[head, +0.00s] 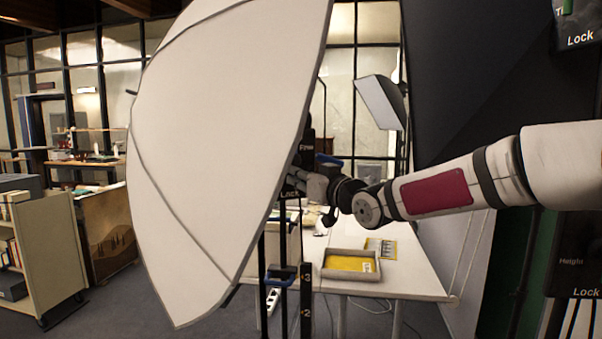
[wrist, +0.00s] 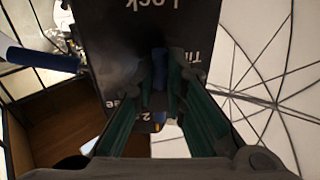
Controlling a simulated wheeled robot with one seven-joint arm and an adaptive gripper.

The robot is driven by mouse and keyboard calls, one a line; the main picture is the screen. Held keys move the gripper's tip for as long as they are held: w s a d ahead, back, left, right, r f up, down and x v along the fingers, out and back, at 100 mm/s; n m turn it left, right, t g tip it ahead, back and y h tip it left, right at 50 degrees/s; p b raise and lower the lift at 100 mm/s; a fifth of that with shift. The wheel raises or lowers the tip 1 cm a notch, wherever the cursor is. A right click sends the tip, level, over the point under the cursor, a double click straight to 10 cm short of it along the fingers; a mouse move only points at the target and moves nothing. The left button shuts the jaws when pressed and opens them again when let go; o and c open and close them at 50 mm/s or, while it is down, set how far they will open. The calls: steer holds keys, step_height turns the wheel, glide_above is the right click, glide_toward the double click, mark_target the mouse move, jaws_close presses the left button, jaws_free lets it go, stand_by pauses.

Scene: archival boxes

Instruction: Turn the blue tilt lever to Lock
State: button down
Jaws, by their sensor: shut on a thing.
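The blue tilt lever (wrist: 160,72) shows between my fingertips in the wrist view, in front of a black panel (wrist: 120,50). The panel carries upside-down white lettering: "Lock" near the top and part of "Tilt" at the right. My gripper (wrist: 162,80) is shut on the lever, with a finger on each side of it. In the head view my gripper (head: 318,188) reaches the light stand behind the edge of the white softbox. "Free" and "Lock" labels show there. The lever's exact angle is hard to tell, as the fingers cover part of it.
The large white softbox (head: 225,140) fills the head view's left middle, close to my gripper. Another blue handle (wrist: 40,60) is at the wrist view's left. A blue clamp (head: 281,275) sits lower on the stand. A table (head: 400,280) with a tray (head: 350,265) stands behind.

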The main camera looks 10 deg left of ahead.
steer(key=c, duration=1.6)
jaws_free()
steer(key=shift+c, duration=0.2)
steer(key=shift+s+d, duration=0.1)
steer(key=v, duration=1.1)
steer(key=shift+s+d, duration=0.2)
steer(key=shift+s, duration=0.1)
